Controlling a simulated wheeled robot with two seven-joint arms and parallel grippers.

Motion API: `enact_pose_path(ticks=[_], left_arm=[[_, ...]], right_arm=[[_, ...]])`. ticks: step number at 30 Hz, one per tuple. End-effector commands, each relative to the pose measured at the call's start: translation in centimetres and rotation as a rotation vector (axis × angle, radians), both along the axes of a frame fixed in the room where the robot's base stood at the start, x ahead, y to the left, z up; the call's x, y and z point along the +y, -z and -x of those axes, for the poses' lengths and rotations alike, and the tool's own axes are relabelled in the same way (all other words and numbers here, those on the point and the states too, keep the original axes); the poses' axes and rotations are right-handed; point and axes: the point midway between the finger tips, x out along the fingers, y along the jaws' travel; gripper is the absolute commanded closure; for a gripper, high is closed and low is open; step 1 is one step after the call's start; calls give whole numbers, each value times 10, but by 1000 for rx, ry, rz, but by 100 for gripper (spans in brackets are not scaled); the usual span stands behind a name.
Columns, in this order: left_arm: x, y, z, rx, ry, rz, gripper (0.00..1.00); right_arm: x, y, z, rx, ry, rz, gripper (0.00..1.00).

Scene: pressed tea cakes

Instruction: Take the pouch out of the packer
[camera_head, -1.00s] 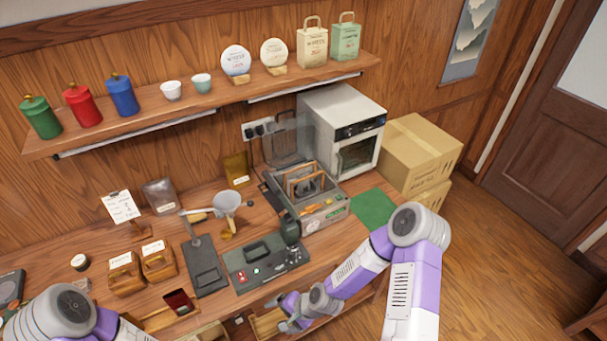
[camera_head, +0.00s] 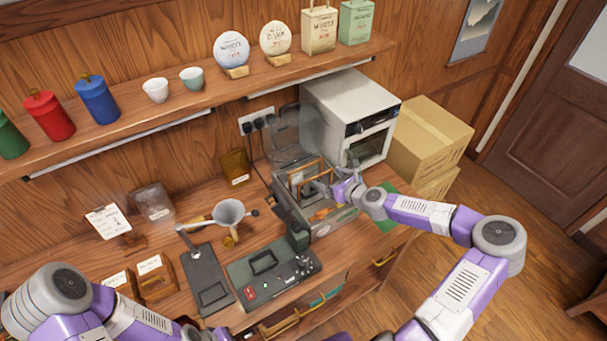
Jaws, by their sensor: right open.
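The packer (camera_head: 335,227) is a grey box on the table with its clear lid (camera_head: 285,132) raised at the back. A brown frame stands up in its open top. My right gripper (camera_head: 334,189) is open at the packer's right side, over the edge of the open chamber. It looks small and partly blends with the packer's inside. I cannot make out the pouch; the frame and gripper partly cover the chamber. My left arm (camera_head: 65,290) shows at the lower left, but its gripper is not in view.
A white oven (camera_head: 340,105) stands behind the packer, with cardboard boxes (camera_head: 428,140) to its right. A green mat (camera_head: 389,222) lies right of the packer. A dark control unit (camera_head: 270,272) stands in front, and a funnel (camera_head: 229,212) to the left. A shelf (camera_head: 205,100) runs above.

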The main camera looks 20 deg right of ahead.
Motion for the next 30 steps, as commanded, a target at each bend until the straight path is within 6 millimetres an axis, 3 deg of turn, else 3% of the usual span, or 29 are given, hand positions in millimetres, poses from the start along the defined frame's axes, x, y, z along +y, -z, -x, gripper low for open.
enact_pose_path(ticks=[19,29,30], left_arm=[[0,23,1,1,-1,0,100],[0,23,1,1,0,0,100],[0,23,1,1,0,0,100]], right_arm=[[20,25,-62,-1,-1,0,6],[21,27,-66,0,0,0,6],[21,27,-66,0,0,0,12]])
